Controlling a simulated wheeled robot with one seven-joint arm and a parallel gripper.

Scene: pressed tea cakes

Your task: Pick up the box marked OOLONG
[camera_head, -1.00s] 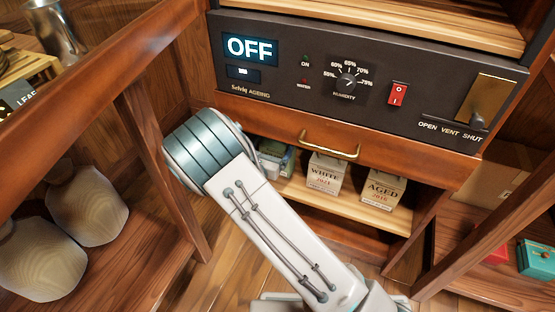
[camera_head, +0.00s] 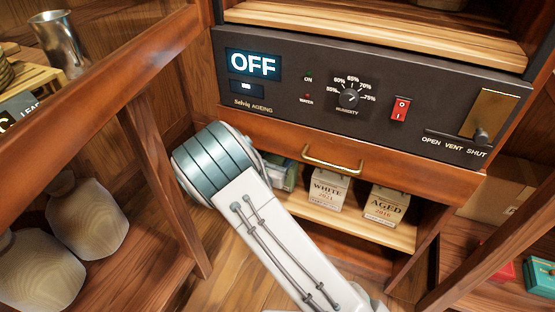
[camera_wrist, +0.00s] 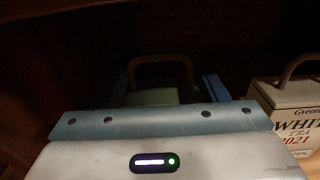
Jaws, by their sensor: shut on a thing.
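In the wrist view, a box with a pale green top (camera_wrist: 152,97) and a dark arched handle stands in the shadow between the blue fingers of my gripper (camera_wrist: 166,90). My gripper is shut on this box. Its front label is hidden, so I cannot read OOLONG on it. In the head view, a greenish and blue patch (camera_head: 281,173) shows on the low shelf beside my arm, which hides most of that spot. I cannot see a gap under the box.
A WHITE 2021 box (camera_head: 328,188) stands close on the right; it also shows in the wrist view (camera_wrist: 292,117). An AGED box (camera_head: 385,205) stands farther right on the shelf (camera_head: 400,237). A drawer with a brass handle (camera_head: 332,160) hangs just above. Cabinet posts flank the shelf.

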